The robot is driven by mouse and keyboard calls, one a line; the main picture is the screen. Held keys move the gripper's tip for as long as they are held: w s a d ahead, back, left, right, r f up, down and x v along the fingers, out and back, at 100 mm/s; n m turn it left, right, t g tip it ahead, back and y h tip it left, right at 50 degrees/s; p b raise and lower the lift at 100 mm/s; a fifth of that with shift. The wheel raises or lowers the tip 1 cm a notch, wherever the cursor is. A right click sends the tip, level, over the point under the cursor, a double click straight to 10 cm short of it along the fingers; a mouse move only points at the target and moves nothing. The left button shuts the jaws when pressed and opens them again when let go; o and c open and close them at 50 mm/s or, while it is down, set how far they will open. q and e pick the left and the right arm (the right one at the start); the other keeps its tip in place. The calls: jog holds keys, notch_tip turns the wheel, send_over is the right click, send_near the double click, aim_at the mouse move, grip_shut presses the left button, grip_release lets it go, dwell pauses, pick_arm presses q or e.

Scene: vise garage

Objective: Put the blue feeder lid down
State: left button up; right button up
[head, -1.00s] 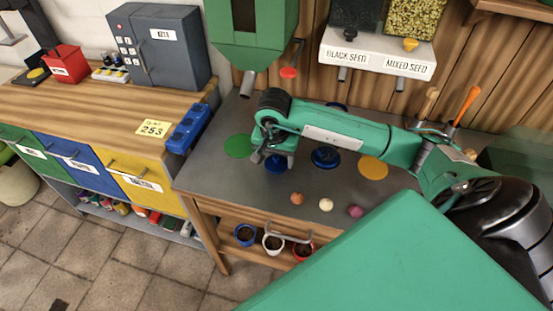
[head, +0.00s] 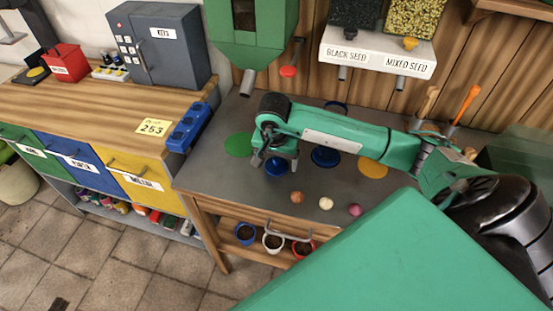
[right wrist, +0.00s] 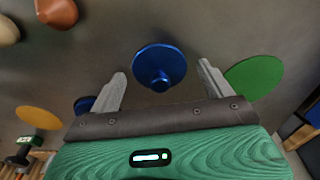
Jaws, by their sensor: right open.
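The blue feeder lid (head: 276,167), a round disc with a knob, lies on the grey bench top. It also shows in the right wrist view (right wrist: 160,62), knob toward the camera. My right gripper (head: 275,158) is open just above the lid. In the right wrist view its two fingers stand on either side of the knob, apart from it, and nothing is held. The green disc (head: 238,145) lies left of the lid and the yellow disc (head: 373,168) to its right. My left gripper is not in view.
Another blue round piece (head: 325,157) lies under my right forearm. A brown ball (head: 296,197), a cream ball (head: 326,204) and a purple ball (head: 355,210) lie near the bench's front edge. The green feeder (head: 250,40) hangs behind.

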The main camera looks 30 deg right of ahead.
aim_at(276, 159)
notch_tip(276, 159, up, 4)
jog(key=shift+s+a+b, duration=0.1)
jog(key=shift+a+b, duration=0.05)
jog(key=shift+b, duration=0.45)
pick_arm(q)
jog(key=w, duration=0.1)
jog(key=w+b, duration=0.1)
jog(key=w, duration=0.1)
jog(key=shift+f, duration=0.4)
pick_arm(e)
notch_tip(276, 159, up, 8)
jog(key=shift+s+a, duration=0.4)
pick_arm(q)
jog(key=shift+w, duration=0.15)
